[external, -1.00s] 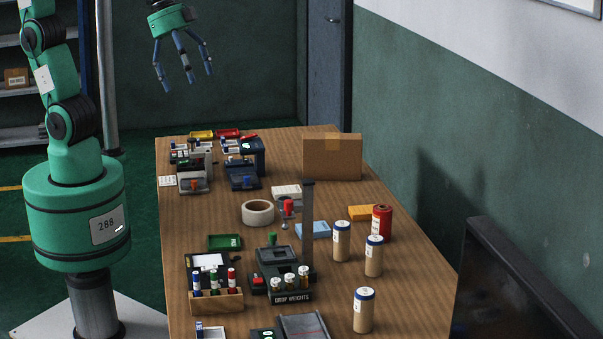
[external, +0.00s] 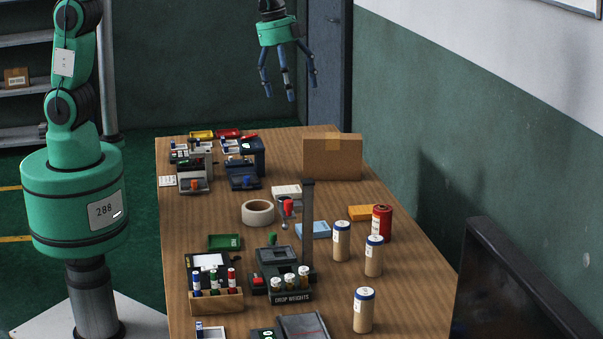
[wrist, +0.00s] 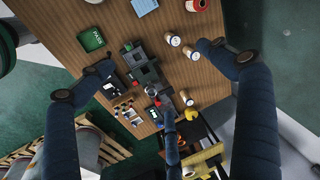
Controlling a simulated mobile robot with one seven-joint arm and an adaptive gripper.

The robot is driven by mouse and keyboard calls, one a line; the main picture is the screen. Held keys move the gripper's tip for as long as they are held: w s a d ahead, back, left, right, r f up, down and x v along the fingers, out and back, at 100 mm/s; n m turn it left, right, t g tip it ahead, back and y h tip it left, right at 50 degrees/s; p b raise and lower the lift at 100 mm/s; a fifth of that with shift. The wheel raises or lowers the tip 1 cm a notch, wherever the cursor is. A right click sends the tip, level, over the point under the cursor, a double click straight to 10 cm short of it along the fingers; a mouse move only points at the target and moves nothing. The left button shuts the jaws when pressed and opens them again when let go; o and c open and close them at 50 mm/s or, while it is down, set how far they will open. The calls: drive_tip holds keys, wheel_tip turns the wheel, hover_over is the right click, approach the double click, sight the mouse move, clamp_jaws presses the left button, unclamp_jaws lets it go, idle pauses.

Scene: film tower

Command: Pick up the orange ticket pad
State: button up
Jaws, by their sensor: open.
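The orange ticket pad (external: 361,212) lies flat on the wooden table, right of the middle, in the external view. A red can (external: 381,222) stands close at its right front and partly hides its right end. I cannot make out the pad in the wrist view. My gripper (external: 290,90) is open and empty, fingers spread and pointing down, high above the far part of the table. It is well above and apart from the pad. Its fingers (wrist: 165,85) also frame the wrist view, with the tabletop far below.
A light blue pad (external: 313,230) lies left of the orange pad, beside a grey upright post (external: 308,225). Several capped tubes (external: 341,240) stand in front of it. A cardboard box (external: 332,157) stands behind. The tabletop between box and pad is clear.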

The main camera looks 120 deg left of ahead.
drive_tip(key=w+a+f+m+p, duration=0.1)
drive_tip(key=w+a+f+p, duration=0.1)
drive_tip(key=w+a+f, duration=0.45)
drive_tip(key=m+g+p, duration=0.2)
drive_tip(key=m+p, duration=0.1)
drive_tip(key=p, duration=0.1)
hover_over(365, 209)
wheel_tip(365, 209, down, 22)
drive_tip(key=shift+d+h, duration=0.15)
drive_tip(key=shift+h, duration=0.25)
drive_tip(key=shift+f, duration=4.2)
drive_tip(key=shift+f, duration=0.1)
drive_tip(key=shift+f+b, duration=0.35)
drive_tip(key=shift+f, duration=2.15)
